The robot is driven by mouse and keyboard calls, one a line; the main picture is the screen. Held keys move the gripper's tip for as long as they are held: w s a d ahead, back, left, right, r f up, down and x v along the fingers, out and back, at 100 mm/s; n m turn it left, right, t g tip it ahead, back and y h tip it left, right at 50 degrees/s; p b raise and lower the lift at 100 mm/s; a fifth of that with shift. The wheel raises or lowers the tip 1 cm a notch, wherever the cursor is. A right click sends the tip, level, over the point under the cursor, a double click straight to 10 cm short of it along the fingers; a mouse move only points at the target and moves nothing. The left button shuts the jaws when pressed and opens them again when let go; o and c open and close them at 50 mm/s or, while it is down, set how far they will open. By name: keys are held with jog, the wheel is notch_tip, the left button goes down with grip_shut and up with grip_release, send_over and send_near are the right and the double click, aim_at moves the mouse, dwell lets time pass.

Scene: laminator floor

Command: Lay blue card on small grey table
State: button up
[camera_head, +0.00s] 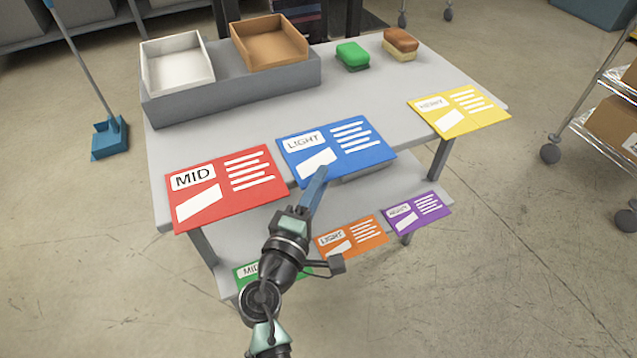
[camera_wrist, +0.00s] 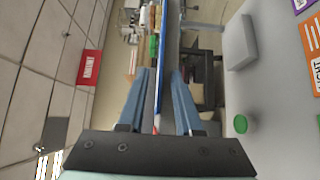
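The blue card (camera_head: 345,150), marked LIGHT, lies flat at the front edge of a grey table (camera_head: 230,133), between a red card (camera_head: 226,190) and a yellow card (camera_head: 460,110). My gripper (camera_head: 318,180) is at the blue card's front edge. In the wrist view my gripper (camera_wrist: 160,88) has its two fingers apart, and the blue card (camera_wrist: 159,60) shows edge-on between them, with gaps to the fingers. My gripper hides a little of the card's front edge in the head view. I cannot tell whether this table is the small grey table.
A lower shelf (camera_head: 235,230) holds green, orange (camera_head: 350,236) and purple (camera_head: 416,212) cards. A grey riser (camera_head: 235,95) holds white (camera_head: 177,63) and brown (camera_head: 268,42) trays. A green block (camera_head: 352,56) stands behind. A wire rack (camera_head: 600,140) is at right; floor between is clear.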

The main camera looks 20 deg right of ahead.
jog(key=v, duration=1.2)
jog(key=w+a+r+m+t+y, duration=0.1)
jog(key=w+r+m+t+y, duration=0.15)
jog(key=r, duration=0.65)
jog(key=w+a+r+m+t+y, duration=0.1)
jog(key=w+r+m, duration=0.2)
jog(key=r, duration=0.6)
jog(key=w+a+r+m+t+y, duration=0.2)
jog(key=w+r+m, duration=0.1)
jog(key=r, duration=0.6)
jog(key=s+a+r+t+y, duration=0.2)
jog(key=s+r, duration=0.4)
jog(key=r, duration=0.6)
jog(key=s+a+r+t+y, duration=0.2)
jog(key=s+r+t+y, duration=0.2)
jog(key=r, duration=0.8)
jog(key=s+m+t, duration=0.1)
jog(key=s+t, duration=0.1)
jog(key=shift+t+y, duration=0.35)
jog(key=shift+s, duration=0.15)
